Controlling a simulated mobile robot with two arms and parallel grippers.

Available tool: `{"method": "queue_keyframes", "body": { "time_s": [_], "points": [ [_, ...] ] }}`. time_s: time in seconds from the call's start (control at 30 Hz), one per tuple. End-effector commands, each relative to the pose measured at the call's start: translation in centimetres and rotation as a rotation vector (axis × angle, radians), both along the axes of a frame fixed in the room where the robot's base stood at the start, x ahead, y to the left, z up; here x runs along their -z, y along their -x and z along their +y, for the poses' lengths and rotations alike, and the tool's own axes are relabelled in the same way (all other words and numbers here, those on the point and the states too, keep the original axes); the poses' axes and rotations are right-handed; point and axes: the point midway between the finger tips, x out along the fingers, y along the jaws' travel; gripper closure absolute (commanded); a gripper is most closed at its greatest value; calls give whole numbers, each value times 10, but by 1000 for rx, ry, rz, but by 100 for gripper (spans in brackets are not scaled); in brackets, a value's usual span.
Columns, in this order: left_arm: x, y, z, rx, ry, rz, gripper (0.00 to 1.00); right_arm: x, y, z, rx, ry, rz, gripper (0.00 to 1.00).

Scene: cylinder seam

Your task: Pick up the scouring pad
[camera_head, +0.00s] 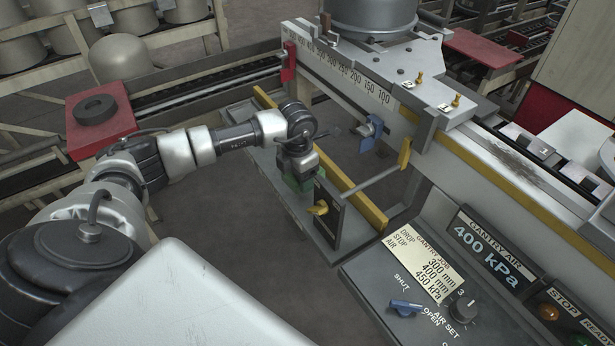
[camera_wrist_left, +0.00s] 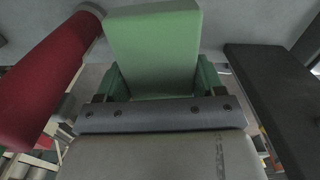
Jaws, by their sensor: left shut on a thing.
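The scouring pad (camera_wrist_left: 155,45) is a light green block in the left wrist view, upright in the picture between the two green fingers. My left gripper (camera_wrist_left: 160,85) is shut on it. In the head view my left gripper (camera_head: 299,178) points down over a narrow grey tray (camera_head: 268,172). Only a little green shows around the fingertips there, and the wrist hides most of the pad. I cannot tell whether the pad touches the tray. My right gripper is not in view.
A dark upright panel with a yellow knob (camera_head: 319,208) stands close beside my left gripper. A yellow bar (camera_head: 350,190) runs along the tray. In the wrist view, a red roll (camera_wrist_left: 45,75) is left and a dark slab (camera_wrist_left: 275,95) right. A control panel (camera_head: 430,290) lies in front.

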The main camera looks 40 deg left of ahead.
Motion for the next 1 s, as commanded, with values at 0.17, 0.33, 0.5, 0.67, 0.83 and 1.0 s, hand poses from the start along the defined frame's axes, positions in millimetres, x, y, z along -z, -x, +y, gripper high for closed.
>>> {"method": "queue_keyframes", "body": {
  "time_s": [0.17, 0.33, 0.5, 0.67, 0.83, 1.0],
  "points": [
    [-27, 23, 32, -1, -3, -1, 55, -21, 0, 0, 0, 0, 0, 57],
    [-41, 39, 52, -1, -2, -1, 55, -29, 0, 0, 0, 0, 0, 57],
    [-51, 49, 66, -1, 0, -2, 55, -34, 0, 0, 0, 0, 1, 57],
    [-55, 55, 73, 1, 1, -1, 55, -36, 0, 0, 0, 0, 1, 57],
    [-57, 56, 75, 1, 2, -2, 55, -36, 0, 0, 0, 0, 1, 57],
    [-57, 56, 75, 1, 2, -2, 55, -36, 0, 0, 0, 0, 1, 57]
  ]
}}
